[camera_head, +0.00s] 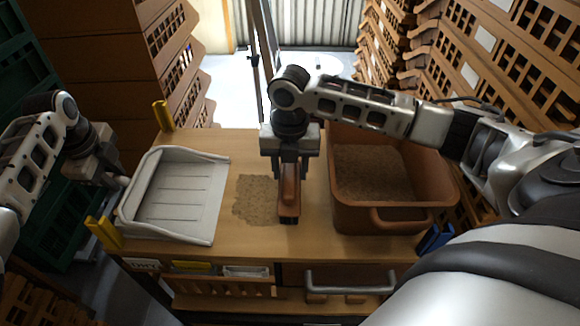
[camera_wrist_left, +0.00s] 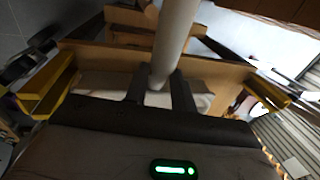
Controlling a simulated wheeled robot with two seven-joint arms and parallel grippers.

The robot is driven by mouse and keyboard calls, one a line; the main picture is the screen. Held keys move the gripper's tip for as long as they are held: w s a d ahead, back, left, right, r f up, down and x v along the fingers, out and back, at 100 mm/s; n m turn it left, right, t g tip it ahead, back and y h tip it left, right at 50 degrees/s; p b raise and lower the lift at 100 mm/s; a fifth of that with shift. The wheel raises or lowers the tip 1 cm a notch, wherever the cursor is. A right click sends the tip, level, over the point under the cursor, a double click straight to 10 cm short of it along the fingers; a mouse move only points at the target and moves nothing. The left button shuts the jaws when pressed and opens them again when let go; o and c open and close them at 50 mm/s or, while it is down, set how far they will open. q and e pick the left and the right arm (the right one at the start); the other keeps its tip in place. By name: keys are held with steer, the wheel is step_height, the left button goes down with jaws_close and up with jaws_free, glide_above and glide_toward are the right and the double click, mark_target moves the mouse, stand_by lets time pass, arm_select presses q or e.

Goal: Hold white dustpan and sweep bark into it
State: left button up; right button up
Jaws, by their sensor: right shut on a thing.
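The white dustpan (camera_head: 180,196) lies on the left of the wooden dolly top, its open edge facing right. My left gripper (camera_head: 118,182) is at its left side. In the left wrist view, the fingers of my left gripper (camera_wrist_left: 160,92) are on both sides of the pale round handle (camera_wrist_left: 174,40) and appear closed on it. A patch of bark (camera_head: 254,200) lies on the wood between dustpan and brush. My right gripper (camera_head: 289,172) points down, shut on a brown brush (camera_head: 289,205) at the right edge of the bark. The brush's underside is hidden.
A brown crate (camera_head: 385,219) filled with brown material stands at the right of the dolly top (camera_head: 270,242). Yellow corner posts (camera_head: 104,232) stand at the left, and a blue one (camera_head: 434,239) at the right. Stacked brown crates (camera_head: 100,60) rise on both sides.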

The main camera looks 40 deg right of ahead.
arm_select(q)
steer(key=shift+w+d+f, duration=0.1)
steer(key=shift+d+f, duration=0.1)
steer(key=shift+f, duration=1)
jaws_close()
arm_select(e)
steer(key=w+a+r, duration=0.7)
steer(key=a, duration=0.2)
steer(key=shift+w+a, duration=0.15)
steer(key=shift+a, duration=0.25)
